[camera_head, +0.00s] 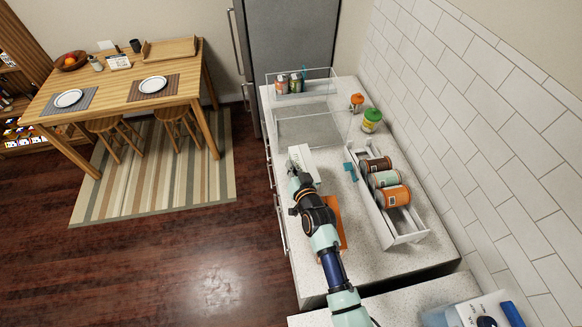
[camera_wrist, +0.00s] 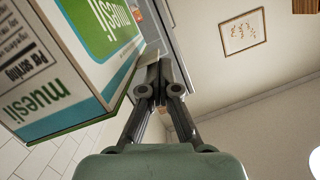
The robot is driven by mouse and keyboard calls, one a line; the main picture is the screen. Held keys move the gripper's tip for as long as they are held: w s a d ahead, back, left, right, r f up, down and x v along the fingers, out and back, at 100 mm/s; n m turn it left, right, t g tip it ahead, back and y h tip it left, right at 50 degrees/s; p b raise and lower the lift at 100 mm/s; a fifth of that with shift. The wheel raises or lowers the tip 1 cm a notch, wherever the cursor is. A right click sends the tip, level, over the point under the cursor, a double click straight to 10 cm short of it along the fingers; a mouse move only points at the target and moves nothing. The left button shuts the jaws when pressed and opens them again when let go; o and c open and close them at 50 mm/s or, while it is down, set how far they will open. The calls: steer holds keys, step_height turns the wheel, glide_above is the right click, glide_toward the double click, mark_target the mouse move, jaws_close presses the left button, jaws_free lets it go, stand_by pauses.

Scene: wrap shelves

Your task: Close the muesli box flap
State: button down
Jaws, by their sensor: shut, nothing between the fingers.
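The muesli box (camera_wrist: 85,60) fills the upper left of the wrist view, white and green with its printing upside down. In the head view the box (camera_head: 305,157) shows as a small white shape on the counter, partly hidden behind my arm. My gripper (camera_wrist: 162,80) is shut and empty, its fingertips close beside the box's edge; I cannot tell whether they touch it. In the head view my gripper (camera_head: 293,168) is at the box's left side.
A clear bin (camera_head: 312,127) stands behind the box. Right of it are an orange-lidded jar (camera_head: 357,102), a green-lidded jar (camera_head: 371,121) and a teal object (camera_head: 350,171). A white rack (camera_head: 408,238) holds cans. An orange item (camera_head: 341,235) lies beside my arm.

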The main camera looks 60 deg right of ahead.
steer(key=shift+f, duration=0.1)
steer(key=s+a+r+p, duration=0.3)
steer(key=s+a+r, duration=0.3)
steer(key=a, duration=0.1)
steer(key=shift+s+r+p, duration=0.3)
steer(key=shift+r+p, duration=0.05)
steer(key=shift+p, duration=0.05)
stand_by(0.4)
